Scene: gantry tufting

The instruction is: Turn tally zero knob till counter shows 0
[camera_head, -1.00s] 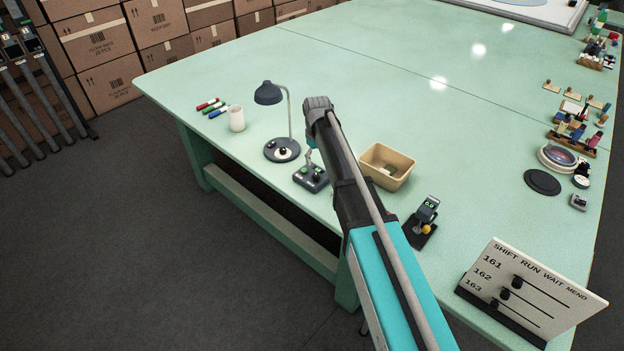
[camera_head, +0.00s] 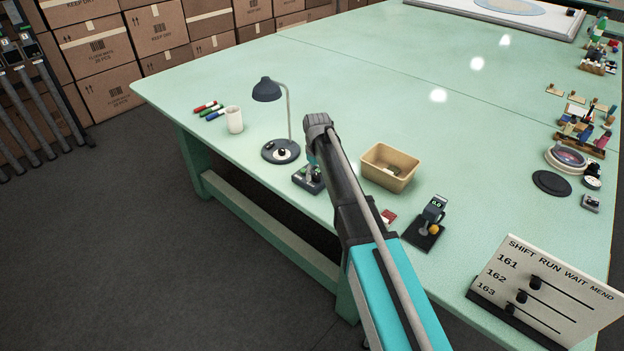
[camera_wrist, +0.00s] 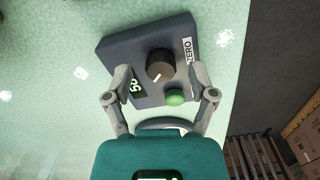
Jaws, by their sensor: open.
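The tally box (camera_wrist: 147,40) is dark grey and fills the upper middle of the wrist view. Its black round knob (camera_wrist: 160,66) has a white pointer mark and sits near a label reading ZERO (camera_wrist: 188,50). The counter display (camera_wrist: 137,88) shows light digits, rotated, apparently a 5 and a 0; the left finger is close beside it. A green button (camera_wrist: 175,97) is below the knob. My gripper (camera_wrist: 158,74) is open, with one finger on each side of the knob and gaps between. In the head view the box (camera_head: 309,180) is partly hidden by my arm.
A desk lamp (camera_head: 267,91) stands left of the box, with a white cup (camera_head: 234,120) and markers beyond. A tan bin (camera_head: 389,168) is to the right. A small device with a display (camera_head: 433,212) and a sign board (camera_head: 550,290) stand nearer the front right.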

